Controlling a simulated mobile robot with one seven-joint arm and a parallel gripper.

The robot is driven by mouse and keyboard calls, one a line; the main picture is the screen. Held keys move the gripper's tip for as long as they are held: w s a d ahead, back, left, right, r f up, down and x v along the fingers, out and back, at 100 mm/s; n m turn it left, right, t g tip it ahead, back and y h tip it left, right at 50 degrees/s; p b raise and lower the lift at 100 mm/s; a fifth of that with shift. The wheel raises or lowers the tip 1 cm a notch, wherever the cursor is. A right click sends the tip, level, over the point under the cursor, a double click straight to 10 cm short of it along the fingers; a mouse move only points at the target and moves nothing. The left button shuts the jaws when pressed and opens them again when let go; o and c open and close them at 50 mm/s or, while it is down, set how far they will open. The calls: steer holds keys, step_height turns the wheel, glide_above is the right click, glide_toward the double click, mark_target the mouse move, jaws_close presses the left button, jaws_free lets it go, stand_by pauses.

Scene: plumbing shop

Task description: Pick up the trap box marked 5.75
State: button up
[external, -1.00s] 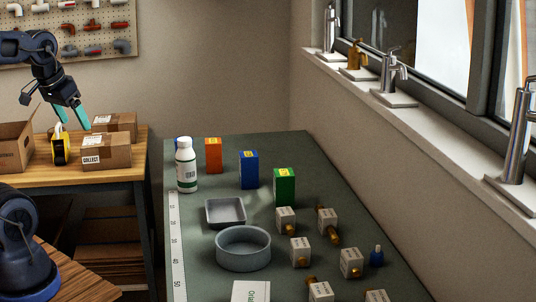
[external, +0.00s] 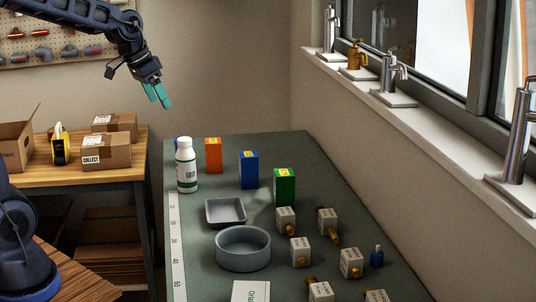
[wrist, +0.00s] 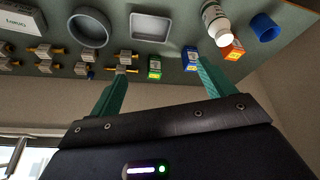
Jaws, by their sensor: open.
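Three upright boxes with yellow labels stand on the green bench: an orange box (external: 213,156), a blue box (external: 249,170) and a green box (external: 285,187). Their label numbers are too small to read, so I cannot tell which is marked 5.75. My gripper (external: 160,95) is open and empty, high above the bench's far left end. The wrist view shows the green box (wrist: 155,66) between my fingertips in the picture, the blue box (wrist: 190,56) beside the right finger, and the orange box (wrist: 233,50) beyond it.
A white bottle (external: 186,166) stands left of the boxes. A square tray (external: 225,221) and a round dish (external: 243,264) lie nearer. Several small white-tagged brass fittings (external: 301,252) stand at the right. A wooden table (external: 60,180) with cartons is at left.

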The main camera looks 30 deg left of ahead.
steer(key=w+d+f+m, duration=0.1)
steer(key=w+d+f, duration=0.2)
steer(key=w, duration=0.2)
steer(key=w+d+f+m+h, duration=0.1)
steer(key=w+d+f, duration=0.15)
steer(key=w, duration=0.25)
steer(key=w+d+f+m, duration=0.1)
steer(key=w+d+f, duration=0.1)
steer(key=w+d, duration=0.3)
steer(key=m+g, duration=0.1)
steer(key=m, duration=0.1)
glide_toward(284, 181)
steer(key=w+a, duration=0.2)
steer(key=w, duration=0.1)
steer(key=x, duration=1.1)
steer(key=shift+s+f, duration=0.25)
steer(key=shift+s, duration=0.05)
steer(key=c, duration=1.2)
